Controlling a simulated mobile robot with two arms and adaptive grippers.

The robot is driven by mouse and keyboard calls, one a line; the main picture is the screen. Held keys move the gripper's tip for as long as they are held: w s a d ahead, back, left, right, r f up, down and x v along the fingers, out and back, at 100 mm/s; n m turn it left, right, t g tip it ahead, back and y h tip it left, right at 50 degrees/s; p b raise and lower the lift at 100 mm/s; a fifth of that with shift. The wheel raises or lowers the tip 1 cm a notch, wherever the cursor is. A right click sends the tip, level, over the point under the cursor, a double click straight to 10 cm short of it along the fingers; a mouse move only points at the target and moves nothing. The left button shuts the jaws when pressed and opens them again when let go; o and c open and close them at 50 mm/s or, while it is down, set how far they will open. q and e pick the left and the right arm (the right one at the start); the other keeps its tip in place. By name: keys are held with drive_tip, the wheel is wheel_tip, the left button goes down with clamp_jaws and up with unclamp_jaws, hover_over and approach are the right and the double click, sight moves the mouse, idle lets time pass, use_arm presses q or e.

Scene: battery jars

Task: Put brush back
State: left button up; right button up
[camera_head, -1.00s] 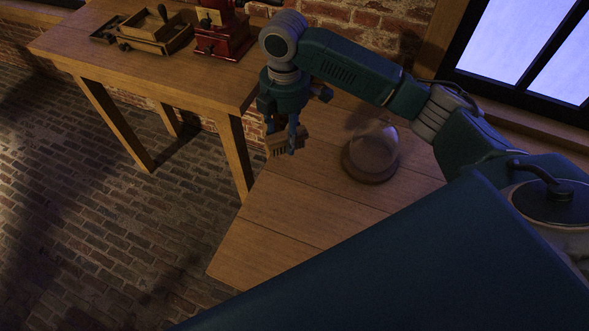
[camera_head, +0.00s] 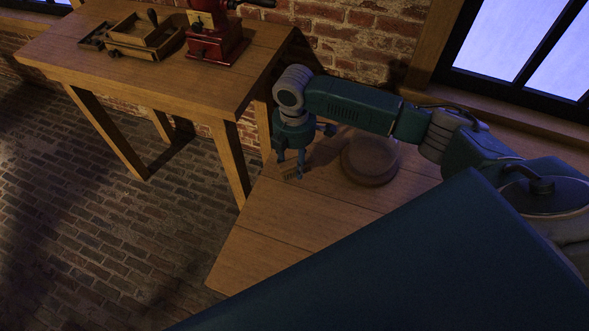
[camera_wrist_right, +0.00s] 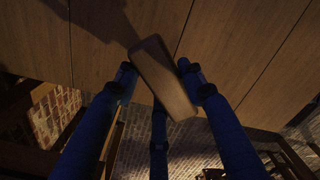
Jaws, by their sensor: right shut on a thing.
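The brush (camera_head: 292,174) is a small wooden block, low over the wooden bench (camera_head: 290,225) in the head view. My right gripper (camera_head: 290,163) points down and is shut on it. In the right wrist view the brush (camera_wrist_right: 163,72) shows as a brown block between the blue fingers of my gripper (camera_wrist_right: 160,82), above the bench planks. I cannot tell whether the brush touches the bench. My left gripper is not in view.
A round domed piece on a wooden base (camera_head: 368,168) stands right of the gripper. A higher table (camera_head: 170,75) at left holds a red grinder (camera_head: 213,40) and a wooden box (camera_head: 145,38). The bench front is clear.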

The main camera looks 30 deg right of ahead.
sight(295, 171)
drive_tip(key=shift+f, duration=0.4)
wheel_tip(295, 171, down, 3)
drive_tip(key=shift+r, duration=0.2)
drive_tip(key=shift+f, duration=0.55)
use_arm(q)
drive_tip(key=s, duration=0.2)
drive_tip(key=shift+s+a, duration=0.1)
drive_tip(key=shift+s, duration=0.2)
use_arm(e)
drive_tip(key=shift+f, duration=0.15)
drive_tip(key=o, duration=1)
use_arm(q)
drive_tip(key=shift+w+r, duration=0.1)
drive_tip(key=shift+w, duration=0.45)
use_arm(e)
drive_tip(key=shift+o, duration=0.5)
